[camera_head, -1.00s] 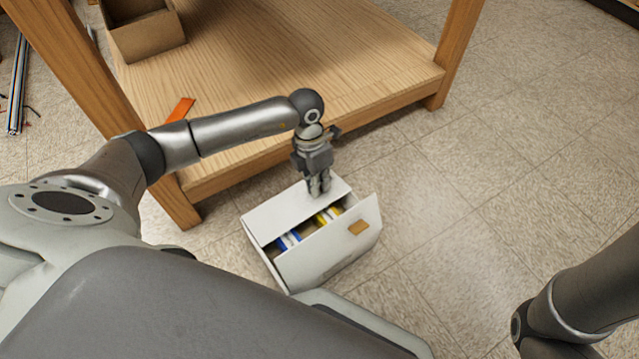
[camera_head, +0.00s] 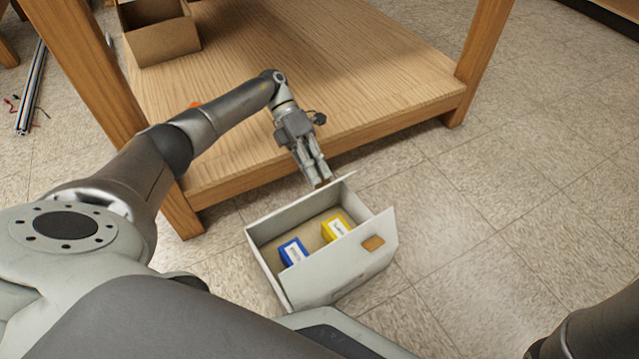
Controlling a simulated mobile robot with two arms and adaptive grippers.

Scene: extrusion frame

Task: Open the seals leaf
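A white carton (camera_head: 342,281) stands on the floor in front of the wooden table. Its far leaf (camera_head: 290,211) is raised and seen nearly edge-on along the far rim. The near leaf (camera_head: 349,268), with an orange-brown tab (camera_head: 373,243), stands up on the near side. I cannot read which leaf is the seals one. A blue box (camera_head: 293,252) and a yellow box (camera_head: 336,228) show inside. My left gripper (camera_head: 320,181) is at the far leaf, its fingers close together on a small brownish tab at the leaf's edge. My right gripper is out of view.
The wooden table (camera_head: 300,70), with a low shelf and legs, stands right behind the carton and under my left arm. A brown open box (camera_head: 163,40) sits on the shelf. Tiled floor (camera_head: 500,200) to the right is clear. Metal bars (camera_head: 30,90) lie at far left.

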